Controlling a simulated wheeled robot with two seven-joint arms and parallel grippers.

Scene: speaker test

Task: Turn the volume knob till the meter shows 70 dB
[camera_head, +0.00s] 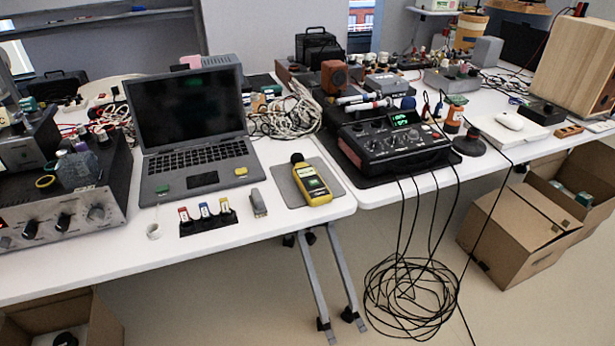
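A yellow handheld sound meter (318,194) lies on a grey mat (284,180) near the front edge of the white table. Its reading is too small to make out. A silver-fronted amplifier (75,222) at the far left has several knobs on its front, including a large grey knob (96,213) and black knobs (62,222). I cannot tell which knob is the volume knob. Neither of my grippers shows in the head view.
An open laptop (205,178) stands between amplifier and meter. Black cables (410,290) hang to a coil on the floor. Cardboard boxes (515,230) stand at right. A wooden speaker cabinet (572,65) is at upper right.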

